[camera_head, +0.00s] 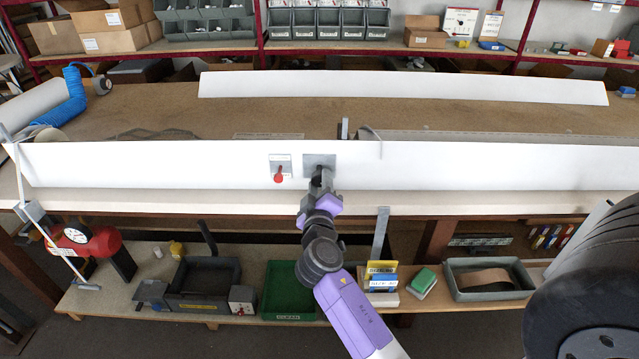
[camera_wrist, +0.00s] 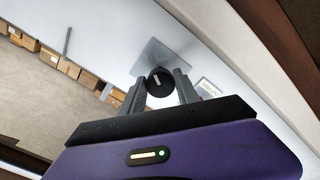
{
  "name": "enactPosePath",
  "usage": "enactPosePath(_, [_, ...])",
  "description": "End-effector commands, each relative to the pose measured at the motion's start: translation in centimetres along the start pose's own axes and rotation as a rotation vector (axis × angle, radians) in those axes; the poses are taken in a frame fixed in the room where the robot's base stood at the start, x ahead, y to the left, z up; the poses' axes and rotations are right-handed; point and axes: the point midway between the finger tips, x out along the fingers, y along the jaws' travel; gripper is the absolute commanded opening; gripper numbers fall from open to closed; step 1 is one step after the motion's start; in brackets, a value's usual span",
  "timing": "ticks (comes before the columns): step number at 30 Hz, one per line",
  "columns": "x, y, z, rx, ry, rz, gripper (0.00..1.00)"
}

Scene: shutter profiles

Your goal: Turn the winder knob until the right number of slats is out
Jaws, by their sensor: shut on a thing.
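The winder knob is a round black knob with a pale mark, seen in the wrist view (camera_wrist: 160,82). It sits in front of a square grey plate (camera_head: 312,158) on a long white front panel (camera_head: 470,165). My gripper (camera_wrist: 160,88) is shut on the knob, one finger on each side; in the head view my gripper (camera_head: 319,180) hides the knob. A long white strip (camera_head: 400,87) stands farther back over the bench. I cannot make out separate slats to count.
The brown bench top (camera_head: 230,103) lies behind the panel. Below are a green bin (camera_head: 289,290), a grey tray (camera_head: 490,279) and a black tray (camera_head: 205,285). A red device with a dial (camera_head: 82,240) stands at left. A large dark wheel-like shape fills the lower right.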

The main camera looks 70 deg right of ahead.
Motion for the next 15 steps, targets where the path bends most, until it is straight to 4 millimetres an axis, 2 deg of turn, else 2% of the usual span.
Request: enactPosePath(15, [-0.09, 0.1, -0.22, -0.494, 0.002, -0.003, 0.0])
